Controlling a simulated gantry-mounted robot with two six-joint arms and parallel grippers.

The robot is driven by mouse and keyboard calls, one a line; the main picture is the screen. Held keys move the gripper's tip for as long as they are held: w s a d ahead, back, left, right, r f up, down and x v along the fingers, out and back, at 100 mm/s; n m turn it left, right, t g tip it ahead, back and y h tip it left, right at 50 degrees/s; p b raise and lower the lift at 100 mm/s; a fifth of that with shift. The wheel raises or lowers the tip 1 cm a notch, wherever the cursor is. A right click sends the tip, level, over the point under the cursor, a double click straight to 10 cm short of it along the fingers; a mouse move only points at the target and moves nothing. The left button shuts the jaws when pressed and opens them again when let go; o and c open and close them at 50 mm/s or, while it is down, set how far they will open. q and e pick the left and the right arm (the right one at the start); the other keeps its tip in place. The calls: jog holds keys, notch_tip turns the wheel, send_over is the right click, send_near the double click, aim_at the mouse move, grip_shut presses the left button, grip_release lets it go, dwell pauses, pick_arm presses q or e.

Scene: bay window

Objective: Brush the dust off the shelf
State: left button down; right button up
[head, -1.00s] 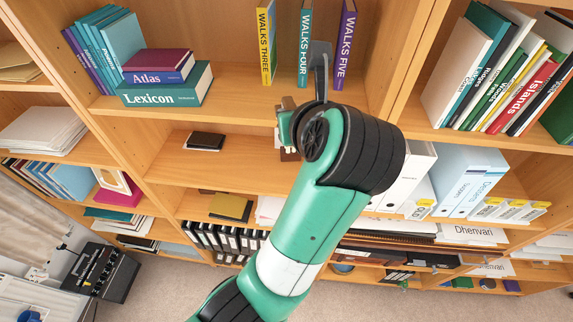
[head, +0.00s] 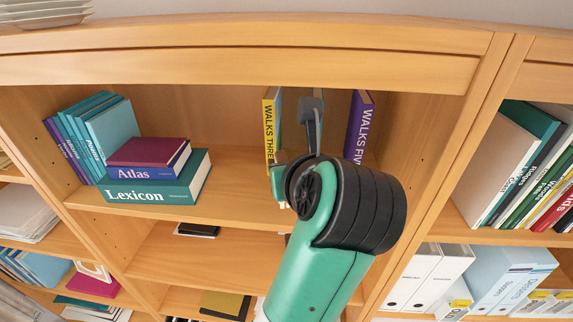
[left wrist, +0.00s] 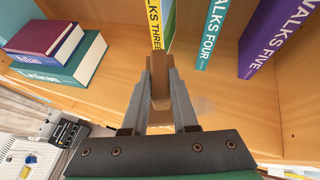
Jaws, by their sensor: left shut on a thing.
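The wooden shelf (head: 236,193) holds books and has bare wood in its middle. A faint pale patch like dust (left wrist: 204,104) shows on it in the left wrist view, right of my gripper. My left gripper (left wrist: 159,72) is shut on a brown brush handle (left wrist: 160,88), which points toward the books. The brush's far end and bristles are hidden or cannot be made out. In the head view my green left arm covers most of the gripper and brush, near the shelf's front edge. My right gripper is in neither view.
The yellow Walks Three (head: 271,130), teal Walks Four (left wrist: 213,32) and purple Walks Five (head: 359,128) stand apart at the back. Atlas (head: 146,160) lies on Lexicon (head: 170,186) at left. An upright divider (head: 440,190) bounds the bay at right.

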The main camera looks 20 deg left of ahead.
pick_arm(q)
jog(key=shift+f+b, duration=1.35)
jog(key=shift+f, duration=1.15)
jog(key=shift+f+b, duration=0.6)
jog(key=shift+f, duration=0.45)
jog(key=shift+r, duration=0.1)
jog(key=shift+w+d+r+p, duration=0.2)
jog(key=shift+d+p, duration=0.45)
jog(key=shift+p, duration=0.1)
jog(key=shift+w+d+p, duration=0.25)
jog(key=shift+d+p, duration=0.4)
jog(key=shift+d, duration=0.15)
jog(key=shift+w+d+f, duration=0.1)
jog(key=shift+d+f, duration=0.05)
jog(key=shift+d, duration=0.2)
